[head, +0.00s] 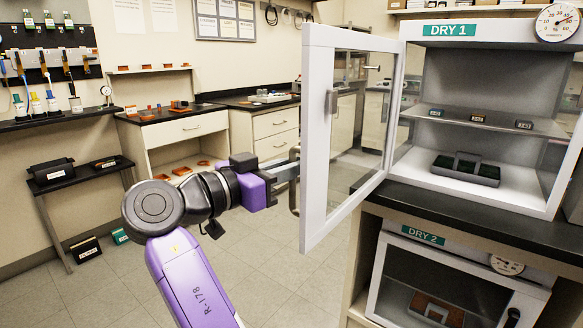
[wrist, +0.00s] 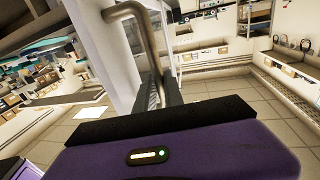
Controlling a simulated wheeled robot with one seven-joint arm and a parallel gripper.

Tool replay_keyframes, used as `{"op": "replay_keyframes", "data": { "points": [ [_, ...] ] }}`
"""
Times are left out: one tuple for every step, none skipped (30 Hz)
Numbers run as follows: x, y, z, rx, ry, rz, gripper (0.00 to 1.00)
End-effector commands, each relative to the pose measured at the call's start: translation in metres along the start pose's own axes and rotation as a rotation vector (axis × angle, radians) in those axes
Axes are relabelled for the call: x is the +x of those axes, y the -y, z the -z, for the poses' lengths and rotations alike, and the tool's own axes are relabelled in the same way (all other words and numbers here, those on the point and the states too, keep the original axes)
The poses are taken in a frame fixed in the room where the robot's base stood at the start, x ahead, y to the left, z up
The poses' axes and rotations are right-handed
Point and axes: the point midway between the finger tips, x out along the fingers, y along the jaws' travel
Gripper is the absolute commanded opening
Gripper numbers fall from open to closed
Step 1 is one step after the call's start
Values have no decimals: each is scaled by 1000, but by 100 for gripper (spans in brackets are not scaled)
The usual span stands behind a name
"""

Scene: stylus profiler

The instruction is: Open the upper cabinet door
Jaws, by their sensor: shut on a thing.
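The upper cabinet (head: 500,197), labelled DRY 1, stands on the dark counter at the right. Its white-framed glass door (head: 314,130) is swung wide open toward the left, and the inside is exposed. My gripper (head: 290,170) is at the outer side of the door's free edge, shut on the door handle (head: 293,196). In the wrist view the bent metal handle (wrist: 128,10) runs down between my fingers (wrist: 160,92), beside the white door frame (wrist: 105,60). The exact finger contact is small and partly hidden.
Inside the cabinet are a shelf (head: 465,121) with small boxes and a dark tray (head: 465,169). A lower cabinet, DRY 2 (head: 420,237), is shut below the counter (head: 470,222). Benches line the back and left walls. The tiled floor (head: 275,275) in front of the door is clear.

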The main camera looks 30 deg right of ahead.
Motion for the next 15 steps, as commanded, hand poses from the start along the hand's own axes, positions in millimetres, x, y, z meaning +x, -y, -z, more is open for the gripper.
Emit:
{"op": "replay_keyframes", "data": {
  "points": [
    [0,0,-1,-2,2,-1,0],
    [0,0,-1,-2,2,-1,0],
    [0,0,-1,-2,2,-1,0],
    [0,0,-1,-3,2,-1,0],
    [0,0,-1,-3,2,-1,0],
    [0,0,-1,-3,2,-1,0],
    [0,0,-1,-3,2,-1,16],
    [0,0,-1,-3,2,-1,22],
    [0,0,-1,-3,2,-1,22],
    [0,0,-1,-2,2,-1,22],
    [0,0,-1,-2,2,-1,22],
    [0,0,-1,-2,1,-1,22],
    [0,0,-1,-2,1,0,22],
    [0,0,-1,-2,1,0,22],
    [0,0,-1,-1,1,0,22]
  ]
}}
